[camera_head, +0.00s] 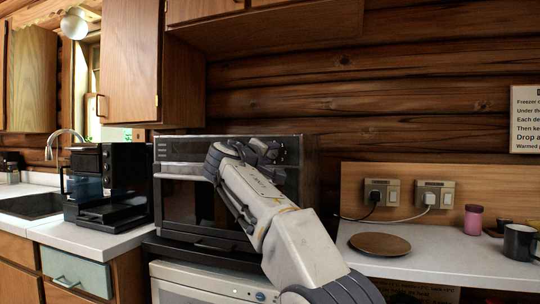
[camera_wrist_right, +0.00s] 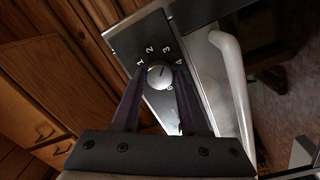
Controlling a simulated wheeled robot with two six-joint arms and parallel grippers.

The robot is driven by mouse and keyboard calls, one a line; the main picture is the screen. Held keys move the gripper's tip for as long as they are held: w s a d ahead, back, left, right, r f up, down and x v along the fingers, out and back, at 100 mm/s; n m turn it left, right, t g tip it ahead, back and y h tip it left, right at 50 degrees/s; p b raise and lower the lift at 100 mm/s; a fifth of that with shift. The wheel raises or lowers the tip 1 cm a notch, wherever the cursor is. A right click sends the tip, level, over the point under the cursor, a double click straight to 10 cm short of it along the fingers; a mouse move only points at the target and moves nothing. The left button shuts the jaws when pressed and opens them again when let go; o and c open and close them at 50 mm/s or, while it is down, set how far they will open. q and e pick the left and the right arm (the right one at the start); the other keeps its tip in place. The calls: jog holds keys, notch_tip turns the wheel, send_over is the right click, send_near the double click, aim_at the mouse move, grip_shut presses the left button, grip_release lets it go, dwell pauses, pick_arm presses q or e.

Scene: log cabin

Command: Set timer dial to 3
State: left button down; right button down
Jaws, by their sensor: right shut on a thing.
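The timer dial (camera_wrist_right: 160,77) is a round, pale metal knob on a dark panel (camera_wrist_right: 138,40) with white numbers 1, 2, 3 and 4 around it. A small dark mark shows on its face, but I cannot tell exactly which number it points to. My right gripper (camera_wrist_right: 161,80) has its two dark fingers on either side of the dial and is shut on it. In the head view, my right gripper (camera_head: 262,152) is at the upper right of the dark oven (camera_head: 182,205) and hides the dial. My left gripper is not in view.
A black coffee machine (camera_head: 118,180) stands left of the oven. A white appliance (camera_head: 190,285) is below the oven. A brown round plate (camera_head: 380,244), a pink jar (camera_head: 473,220) and a dark mug (camera_head: 519,242) stand on the right counter, near two plugged sockets. A pale oven handle (camera_wrist_right: 236,90) runs near my gripper.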

jog(key=shift+d, duration=0.1)
jog(key=shift+c, duration=2.1)
grip_release()
jog(key=shift+s+f, duration=0.1)
jog(key=shift+s, duration=0.15)
jog(key=b+v, duration=0.4)
jog(key=v, duration=0.6)
jog(key=shift+a+f, duration=0.1)
jog(key=shift+a, duration=0.1)
